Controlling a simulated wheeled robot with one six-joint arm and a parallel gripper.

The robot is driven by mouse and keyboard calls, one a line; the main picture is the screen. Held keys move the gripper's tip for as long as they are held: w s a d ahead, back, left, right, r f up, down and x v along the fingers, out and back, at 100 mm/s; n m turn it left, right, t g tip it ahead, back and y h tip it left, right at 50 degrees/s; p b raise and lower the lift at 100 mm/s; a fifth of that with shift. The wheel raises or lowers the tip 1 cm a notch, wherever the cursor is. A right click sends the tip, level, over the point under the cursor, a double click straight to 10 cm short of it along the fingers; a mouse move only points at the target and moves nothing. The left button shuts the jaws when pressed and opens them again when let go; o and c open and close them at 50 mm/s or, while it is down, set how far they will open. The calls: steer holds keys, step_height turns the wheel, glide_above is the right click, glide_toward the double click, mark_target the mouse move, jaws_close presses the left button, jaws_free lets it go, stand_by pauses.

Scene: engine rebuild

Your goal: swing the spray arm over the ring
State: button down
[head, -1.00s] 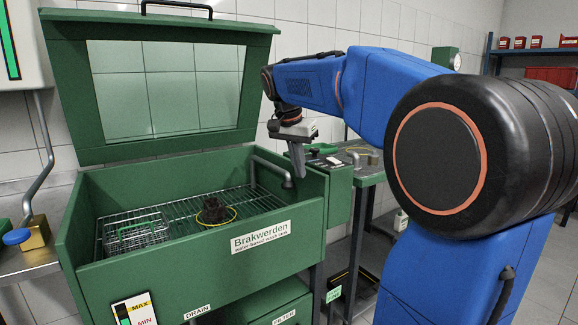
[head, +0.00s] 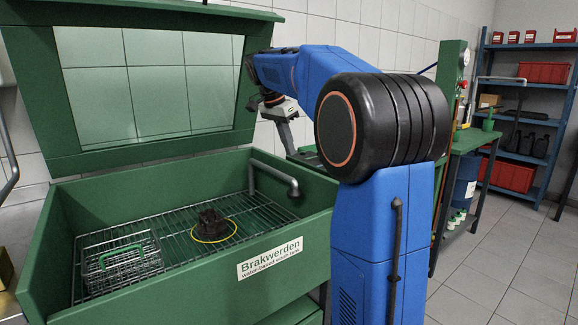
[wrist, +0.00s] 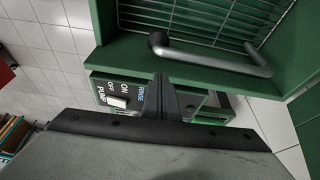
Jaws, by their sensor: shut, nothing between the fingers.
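The spray arm (head: 274,171) is a grey bent pipe at the right inner wall of the green wash tank. Its nozzle end lies near the tank's right rim, away from the ring. The spray arm also shows in the wrist view (wrist: 215,58), beyond my fingers. The yellow ring (head: 213,242) lies on the wire grid around a dark, dirty part (head: 211,222). My gripper (head: 288,146) is shut and empty, pointing down behind the tank's right rim. In the wrist view its fingertips (wrist: 161,82) are apart from the pipe, over a panel marked PUMP and RINSE.
A wire basket (head: 118,262) with a green handle stands on the grid at left. The raised lid (head: 25,90) with its window stands behind the tank (head: 140,308). A green bench (head: 462,142) and blue shelves (head: 565,135) stand at right. Floor at right is clear.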

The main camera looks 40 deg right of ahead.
steer(key=x, duration=1)
steer(key=shift+a, duration=0.1)
